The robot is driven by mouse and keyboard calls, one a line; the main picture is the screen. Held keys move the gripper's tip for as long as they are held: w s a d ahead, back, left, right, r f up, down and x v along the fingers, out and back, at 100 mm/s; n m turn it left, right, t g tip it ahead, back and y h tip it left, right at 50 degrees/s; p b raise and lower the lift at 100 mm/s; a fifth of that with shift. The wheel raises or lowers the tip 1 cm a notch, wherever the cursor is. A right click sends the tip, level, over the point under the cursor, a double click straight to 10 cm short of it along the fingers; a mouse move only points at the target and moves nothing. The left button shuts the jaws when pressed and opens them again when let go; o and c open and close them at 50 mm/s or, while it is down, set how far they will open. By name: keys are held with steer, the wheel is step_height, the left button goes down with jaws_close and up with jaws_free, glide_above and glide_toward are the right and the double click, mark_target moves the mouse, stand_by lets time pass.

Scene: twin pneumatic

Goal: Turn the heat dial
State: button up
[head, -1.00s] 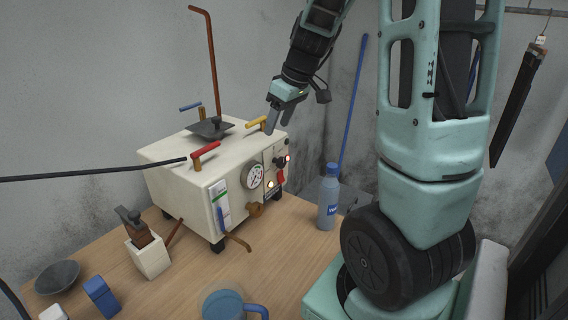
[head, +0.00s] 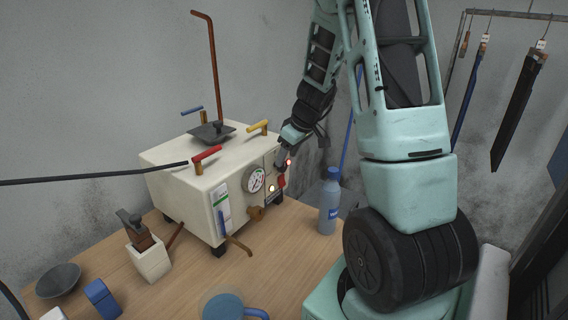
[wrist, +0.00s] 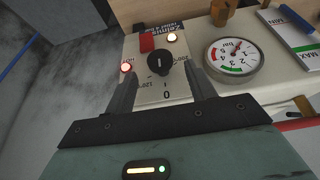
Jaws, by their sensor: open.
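The heat dial (wrist: 159,63) is a black round knob with a white pointer mark on the machine's front panel. In the wrist view it lies ahead of and between my two open fingers (wrist: 160,88), a short way beyond them, with nothing held. The scale around it reads "0" and "120". In the head view my gripper (head: 284,156) is at the right end of the cream machine (head: 190,190), in front of the panel, and hides most of the dial there. Whether a finger touches the dial cannot be told.
A pressure gauge (wrist: 233,55) sits beside the dial, with a lit red lamp (wrist: 126,67), a lit pale lamp (wrist: 172,37) and a red switch (wrist: 147,42) nearby. A water bottle (head: 329,203) stands right of the machine.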

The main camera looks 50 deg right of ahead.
steer(key=shift+x, duration=2.1)
steer(key=shift+c, duration=0.3)
steer(key=c, duration=0.9)
